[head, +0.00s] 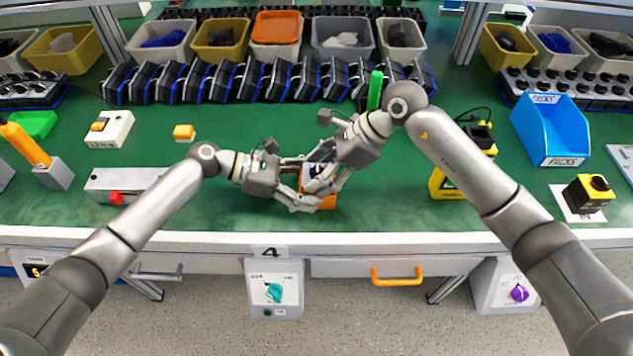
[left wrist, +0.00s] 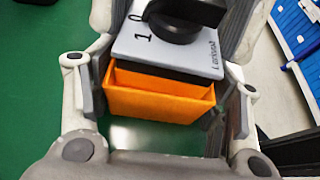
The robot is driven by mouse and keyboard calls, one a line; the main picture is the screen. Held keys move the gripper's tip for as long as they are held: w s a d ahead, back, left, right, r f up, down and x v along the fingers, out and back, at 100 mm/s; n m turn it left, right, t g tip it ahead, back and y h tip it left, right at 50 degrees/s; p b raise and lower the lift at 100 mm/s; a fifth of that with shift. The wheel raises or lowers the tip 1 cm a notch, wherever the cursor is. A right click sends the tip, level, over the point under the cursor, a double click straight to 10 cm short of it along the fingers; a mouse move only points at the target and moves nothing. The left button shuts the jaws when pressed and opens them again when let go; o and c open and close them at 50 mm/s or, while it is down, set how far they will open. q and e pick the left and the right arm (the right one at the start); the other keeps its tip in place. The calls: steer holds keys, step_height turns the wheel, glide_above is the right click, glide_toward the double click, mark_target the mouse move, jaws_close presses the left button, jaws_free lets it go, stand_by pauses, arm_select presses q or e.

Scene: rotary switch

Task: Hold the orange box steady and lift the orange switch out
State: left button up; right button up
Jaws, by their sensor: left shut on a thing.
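The orange box (head: 328,203) stands near the table's front edge. In the left wrist view the box (left wrist: 160,98) lies between the pads of my left gripper (left wrist: 163,104), which is shut on it. In the head view my left gripper (head: 308,190) comes from the left. My right gripper (head: 322,172) is over the switch from the upper right; its fingers overlap it, so its grip is unclear.
A row of black and blue devices (head: 270,80) and several bins (head: 275,30) stand behind. The green table (head: 385,205) right of the box is clear.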

steer(key=shift+c, duration=0.7)
steer(key=shift+r, duration=0.1)
steer(key=shift+r, duration=3.75)
arm_select(q)
steer(key=o, duration=1.1)
